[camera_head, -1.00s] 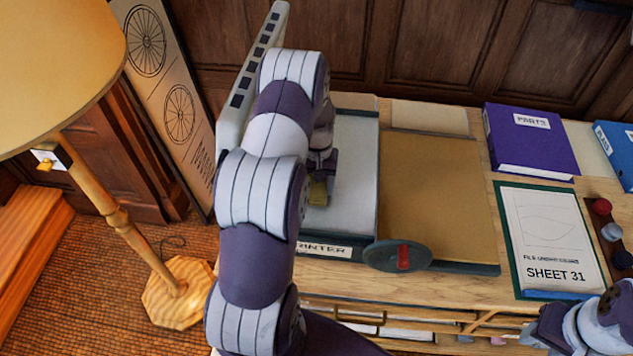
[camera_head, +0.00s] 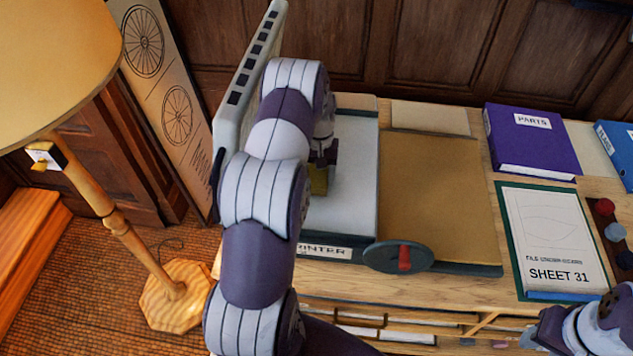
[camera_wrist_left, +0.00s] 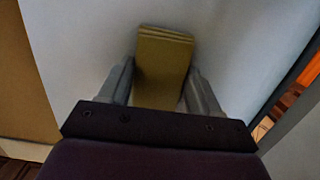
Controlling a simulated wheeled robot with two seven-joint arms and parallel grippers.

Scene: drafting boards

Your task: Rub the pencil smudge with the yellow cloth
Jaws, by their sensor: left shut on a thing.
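My left gripper (camera_head: 323,163) is shut on the yellow cloth (camera_head: 319,182) over the white surface labelled "PRINTER" (camera_head: 345,210). In the left wrist view the cloth (camera_wrist_left: 163,60) is a folded, layered olive-yellow pad. It sticks out between the two grey fingers of the left gripper (camera_wrist_left: 160,88), against the pale surface. I cannot tell whether it touches that surface. I cannot make out the pencil smudge in either view; my left arm and the cloth hide part of the surface. Part of my right arm shows at the bottom right, without clear fingers.
A tan board (camera_head: 435,195) with a dark round knob (camera_head: 398,257) lies to the right. Beyond are a purple PARTS binder (camera_head: 530,150), the SHEET 31 board (camera_head: 552,240) and a blue binder (camera_head: 617,150). A tall panel (camera_head: 240,95) stands close left; a lamp (camera_head: 110,215) is further left.

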